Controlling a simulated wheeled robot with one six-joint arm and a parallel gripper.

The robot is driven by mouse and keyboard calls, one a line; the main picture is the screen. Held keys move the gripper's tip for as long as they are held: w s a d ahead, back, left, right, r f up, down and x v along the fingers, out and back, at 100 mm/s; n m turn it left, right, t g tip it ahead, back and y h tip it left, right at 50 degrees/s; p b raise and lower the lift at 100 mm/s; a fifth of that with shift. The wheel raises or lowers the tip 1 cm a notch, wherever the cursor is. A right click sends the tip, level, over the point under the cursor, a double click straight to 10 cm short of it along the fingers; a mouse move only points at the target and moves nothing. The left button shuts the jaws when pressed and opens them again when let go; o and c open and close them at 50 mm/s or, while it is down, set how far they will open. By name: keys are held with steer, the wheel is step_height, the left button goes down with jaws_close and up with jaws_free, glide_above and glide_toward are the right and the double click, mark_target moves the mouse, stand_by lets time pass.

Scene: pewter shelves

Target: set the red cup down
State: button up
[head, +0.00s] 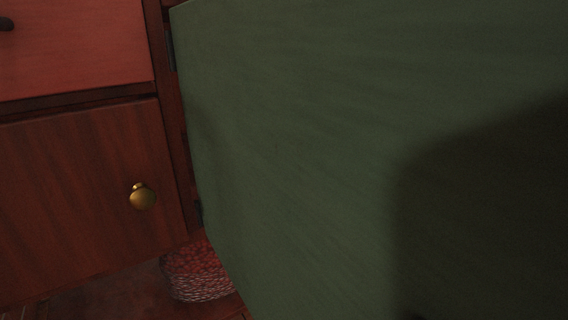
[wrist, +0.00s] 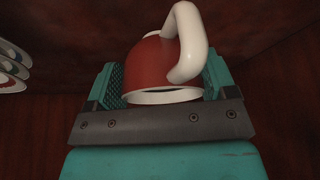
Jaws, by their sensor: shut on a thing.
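The red cup (wrist: 150,67) shows in the wrist view, with a white rim and a white handle (wrist: 187,40) that points up and toward the camera. My gripper (wrist: 162,85) has teal fingers on both sides of the cup and is shut on it. The cup is tilted, with its rim toward the gripper's palm. What lies under the cup is hidden, and I cannot tell whether it touches any surface. The head view shows neither the cup nor my gripper.
In the wrist view, dark red-brown wooden walls (wrist: 280,95) surround the gripper, and stacked dishes (wrist: 12,68) stand at the left. In the head view, a green panel (head: 300,150) fills the right, beside a wooden drawer front with a brass knob (head: 142,196). A red-and-white woven-looking thing (head: 198,270) sits low.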

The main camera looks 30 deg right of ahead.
steer(key=shift+w+a, duration=0.25)
steer(key=shift+w, duration=0.35)
steer(key=shift+w+a, duration=0.25)
steer(key=shift+w, duration=0.3)
steer(key=b+x, duration=0.2)
steer(key=b, duration=0.1)
steer(key=b+x, duration=0.1)
steer(key=shift+s+d+f+b, duration=0.1)
steer(key=shift+s+f+b, duration=0.15)
steer(key=shift+f, duration=0.2)
steer(key=shift+r, duration=0.2)
steer(key=shift+f, duration=0.1)
steer(key=o, duration=0.9)
steer(key=shift+f, duration=0.1)
steer(key=shift+o, duration=0.2)
